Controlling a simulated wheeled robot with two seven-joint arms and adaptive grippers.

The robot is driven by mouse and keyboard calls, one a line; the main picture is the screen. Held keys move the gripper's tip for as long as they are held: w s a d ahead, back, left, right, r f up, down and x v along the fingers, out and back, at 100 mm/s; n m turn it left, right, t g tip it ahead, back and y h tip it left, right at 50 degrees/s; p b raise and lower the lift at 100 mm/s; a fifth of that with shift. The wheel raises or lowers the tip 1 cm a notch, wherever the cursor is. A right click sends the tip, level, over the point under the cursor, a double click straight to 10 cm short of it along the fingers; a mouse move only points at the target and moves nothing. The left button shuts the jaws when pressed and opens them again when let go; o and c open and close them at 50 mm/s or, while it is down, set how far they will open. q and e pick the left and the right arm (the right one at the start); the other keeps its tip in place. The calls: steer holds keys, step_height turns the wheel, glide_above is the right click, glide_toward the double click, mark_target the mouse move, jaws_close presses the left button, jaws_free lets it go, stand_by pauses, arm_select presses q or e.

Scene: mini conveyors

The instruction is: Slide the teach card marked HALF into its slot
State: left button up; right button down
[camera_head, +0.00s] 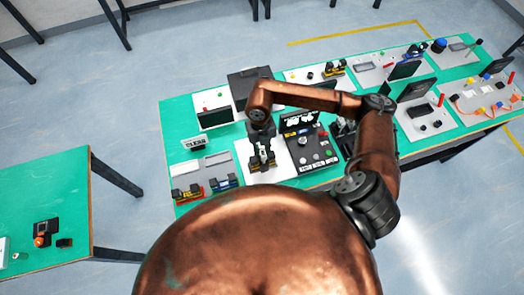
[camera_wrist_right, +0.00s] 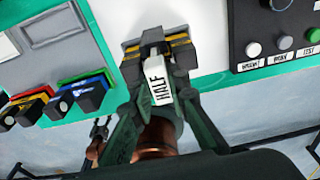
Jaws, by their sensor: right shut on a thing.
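Whether the card touches the panel I cannot tell. The slot is not clearly visible; the card and fingers cover that spot. A small dark and copper shape low in the wrist view, perhaps my left gripper (camera_wrist_right: 100,130), is too small to read.
A CLEAR sign (camera_head: 194,143) and a dark screen (camera_head: 215,118) stand behind. Another green table (camera_head: 60,190) is at left.

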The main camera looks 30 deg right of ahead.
steer(key=c, duration=1.8)
jaws_free()
steer(key=shift+o, duration=0.2)
step_height(320, 180, up, 12)
steer(key=w, duration=0.1)
steer(key=shift+w+d, duration=0.2)
steer(key=shift+w, duration=0.05)
steer(key=shift+f, duration=0.15)
